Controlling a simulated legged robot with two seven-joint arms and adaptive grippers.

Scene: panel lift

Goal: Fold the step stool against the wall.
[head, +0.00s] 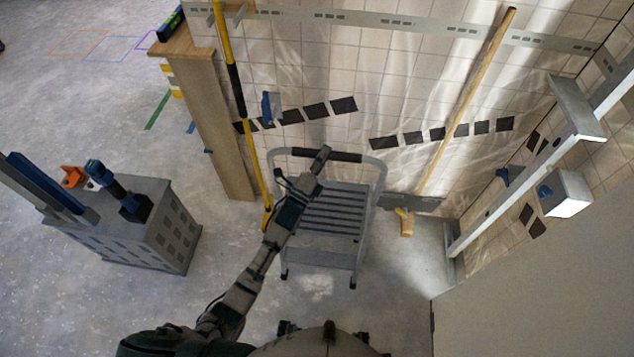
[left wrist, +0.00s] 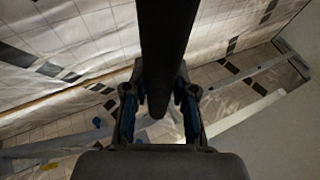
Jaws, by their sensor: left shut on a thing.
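The step stool (head: 365,215) stands on the floor in front of the tiled wall (head: 400,85). It has a light grey tube frame, ribbed treads and a black-sleeved top rail. Its treads face up toward me and look spread; whether its back touches the wall cannot be told. My left gripper (head: 318,165) reaches the black sleeve from the front and is shut on it. In the left wrist view the dark rail (left wrist: 165,45) runs between the two fingers of the gripper (left wrist: 160,105). My arm hides part of the stool's left side. My right gripper is not in view.
A grey perforated cabinet (head: 135,225) with tools on top stands at left. A wooden post (head: 205,110) and a yellow pole (head: 229,60) are left of the stool. A wooden-handled tool (head: 465,105) leans on the wall at right. A grey panel (head: 550,270) fills the lower right.

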